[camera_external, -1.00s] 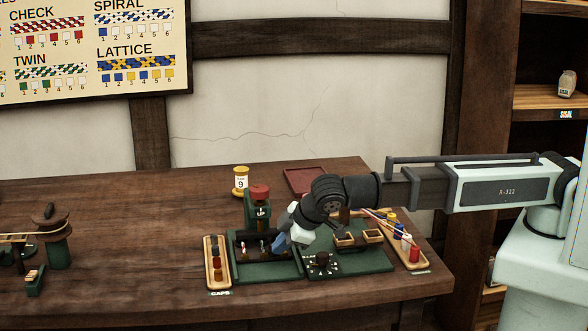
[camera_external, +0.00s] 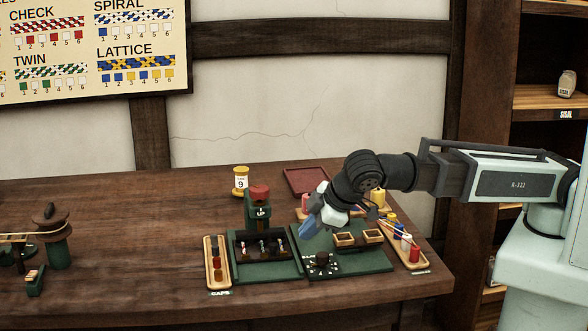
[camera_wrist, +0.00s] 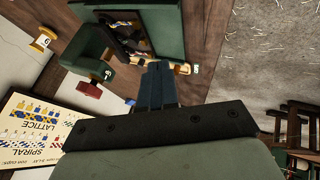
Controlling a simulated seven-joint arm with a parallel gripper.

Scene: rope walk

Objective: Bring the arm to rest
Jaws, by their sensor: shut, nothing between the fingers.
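My gripper (camera_external: 307,230) hangs above the green station on the bench, its blue fingers tilted down to the left. In the wrist view the blue fingers (camera_wrist: 156,84) are together with nothing between them. The green station (camera_external: 270,270) lies below and to the left of the fingers, with a dark tray of small pieces and a black dial (camera_external: 321,264) at its front. The fingers appear clear of these parts.
A red-topped post (camera_external: 259,193) stands at the station's back. A caps tray (camera_external: 224,275) lies left, and a tray of coloured spools (camera_external: 414,254) lies right. A yellow spool (camera_external: 240,180) and a red tray (camera_external: 306,179) are behind. The bench's left middle is clear.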

